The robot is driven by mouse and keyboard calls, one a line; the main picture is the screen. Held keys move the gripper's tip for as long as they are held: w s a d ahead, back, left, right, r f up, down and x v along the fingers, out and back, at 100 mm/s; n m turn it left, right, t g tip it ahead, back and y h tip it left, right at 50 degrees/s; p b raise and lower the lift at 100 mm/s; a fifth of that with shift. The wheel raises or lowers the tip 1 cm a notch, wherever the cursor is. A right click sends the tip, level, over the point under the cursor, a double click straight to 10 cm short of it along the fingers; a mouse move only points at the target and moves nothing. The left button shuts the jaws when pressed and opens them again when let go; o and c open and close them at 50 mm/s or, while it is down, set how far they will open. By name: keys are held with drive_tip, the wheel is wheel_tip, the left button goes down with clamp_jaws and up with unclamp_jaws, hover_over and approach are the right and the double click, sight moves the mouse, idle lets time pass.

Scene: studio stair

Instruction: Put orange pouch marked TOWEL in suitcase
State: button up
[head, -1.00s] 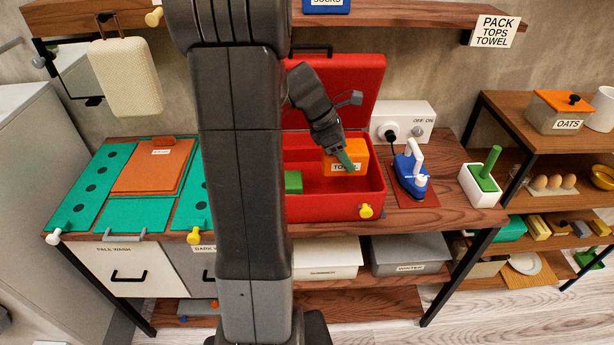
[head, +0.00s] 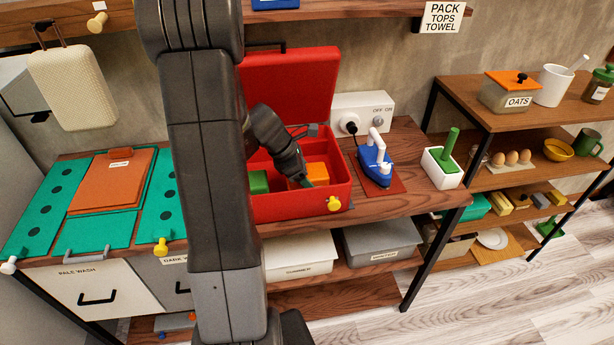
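The red suitcase (head: 300,207) stands open on the wooden bench, its lid raised against the wall. The orange pouch (head: 316,171) is inside the suitcase at its right part, low between the walls; its label is not readable now. A green block-like item (head: 259,182) lies in the suitcase left of the pouch. My gripper (head: 308,183) reaches down into the suitcase at the pouch. A green fingertip shows against the pouch's near side; the other finger is hidden, so I cannot tell whether it grips.
A blue iron (head: 374,165) on a red-brown mat and a white holder with a green handle (head: 445,164) stand right of the suitcase. A white switch box (head: 365,114) is behind. An orange-brown board (head: 113,183) lies on the teal surface at left.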

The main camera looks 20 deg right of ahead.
drive_tip(key=shift+f, duration=0.15)
drive_tip(key=o, duration=1.1)
drive_tip(key=shift+r, duration=0.25)
drive_tip(key=p+v, duration=0.1)
drive_tip(key=v, duration=1.1)
